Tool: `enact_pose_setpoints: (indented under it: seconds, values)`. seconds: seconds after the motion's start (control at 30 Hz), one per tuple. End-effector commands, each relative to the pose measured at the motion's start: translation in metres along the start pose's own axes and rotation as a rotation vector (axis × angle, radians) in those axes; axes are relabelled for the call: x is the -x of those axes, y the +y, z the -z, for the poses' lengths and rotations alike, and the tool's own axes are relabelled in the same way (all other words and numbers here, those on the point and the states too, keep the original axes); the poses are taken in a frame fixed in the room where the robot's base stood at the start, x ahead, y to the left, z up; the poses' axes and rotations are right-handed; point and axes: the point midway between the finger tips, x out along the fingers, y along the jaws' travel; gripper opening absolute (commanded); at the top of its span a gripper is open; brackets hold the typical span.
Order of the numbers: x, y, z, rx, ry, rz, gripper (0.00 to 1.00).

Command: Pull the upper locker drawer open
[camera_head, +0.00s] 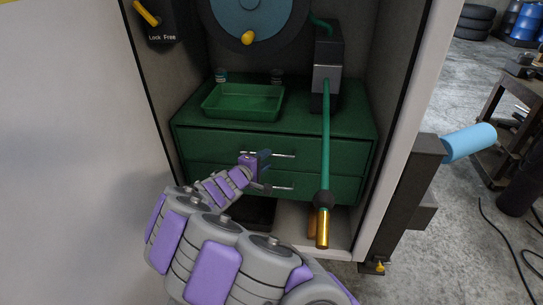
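The green locker drawer unit has two drawers, one above the other. The upper drawer (215,143) looks shut, its front level with the unit. Its thin metal handle (284,156) runs across the front. The lower drawer (330,188) also looks shut and has a similar handle (282,188). My gripper (264,164) is in front of the drawer fronts, at and just below the upper handle's left part. It overlaps that part in the picture. I cannot tell whether the fingers touch the handle or whether they are open or shut.
A green tray (243,102) sits on top of the unit. Locker walls stand close on both sides; a blue cylinder (468,141) projects outside at right.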

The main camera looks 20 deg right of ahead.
Motion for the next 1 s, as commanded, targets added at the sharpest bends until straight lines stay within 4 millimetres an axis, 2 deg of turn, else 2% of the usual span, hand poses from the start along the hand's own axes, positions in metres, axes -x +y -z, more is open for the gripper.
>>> enact_pose_setpoints:
  seconds: [0.2, 0.43, 0.57, 0.7, 1.0]
  values:
    - [-0.023, -0.001, 0.005, 0.004, 0.0, -0.007, 0.38]
    - [-0.05, 0.0, -0.003, -0.005, 0.002, 0.004, 0.38]
    - [-0.056, 0.0, -0.006, -0.006, 0.003, 0.008, 0.38]
    - [-0.051, 0.0, -0.003, -0.003, 0.002, 0.003, 0.38]
    - [-0.042, 0.001, 0.003, 0.002, 0.002, -0.005, 0.07]
